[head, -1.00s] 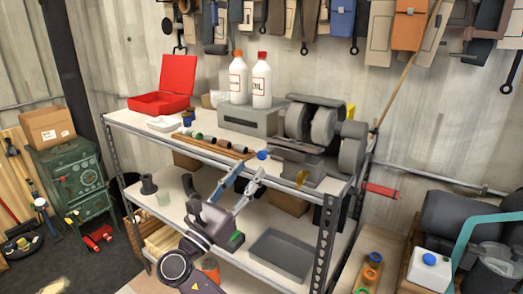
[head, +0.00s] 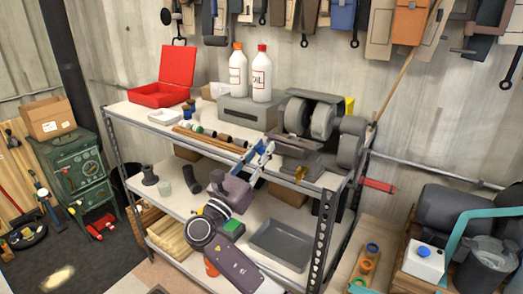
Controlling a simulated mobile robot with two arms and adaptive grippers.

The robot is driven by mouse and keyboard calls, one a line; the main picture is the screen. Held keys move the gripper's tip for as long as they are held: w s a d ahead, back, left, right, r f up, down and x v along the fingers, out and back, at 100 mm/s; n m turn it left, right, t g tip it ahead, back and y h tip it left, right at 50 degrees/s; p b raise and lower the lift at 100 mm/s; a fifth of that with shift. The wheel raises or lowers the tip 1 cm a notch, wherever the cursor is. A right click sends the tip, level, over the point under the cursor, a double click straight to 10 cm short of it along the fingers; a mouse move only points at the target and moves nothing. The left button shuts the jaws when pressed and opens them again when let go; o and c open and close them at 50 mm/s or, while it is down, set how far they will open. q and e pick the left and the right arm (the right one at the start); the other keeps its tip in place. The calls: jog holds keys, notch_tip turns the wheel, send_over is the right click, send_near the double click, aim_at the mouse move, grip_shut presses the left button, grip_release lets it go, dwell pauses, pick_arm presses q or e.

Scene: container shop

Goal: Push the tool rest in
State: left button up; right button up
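The bench grinder (head: 322,118) stands on the shelf top, with its grey wheels facing forward. A flat grey plate, which looks like the tool rest (head: 299,163), juts out low in front of it. My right gripper (head: 265,147) is at the front edge of the shelf top, just left of the plate. Something blue shows at the fingertips, where the blue knob was seen earlier. I cannot tell whether the fingers touch or hold it. My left gripper is out of view.
A grey tray (head: 280,246) is on the lower shelf. The red toolbox (head: 165,93) is at the left end.

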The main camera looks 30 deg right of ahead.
grip_shut()
jog(key=d, duration=0.1)
jog(key=w+d, duration=0.1)
jog(key=d, duration=0.1)
jog(key=shift+w, duration=0.15)
jog(key=shift+r, duration=0.15)
jog(key=shift+o, duration=0.9)
grip_release()
jog(key=o, duration=0.4)
jog(key=shift+d, duration=0.15)
jog(key=v, duration=1.2)
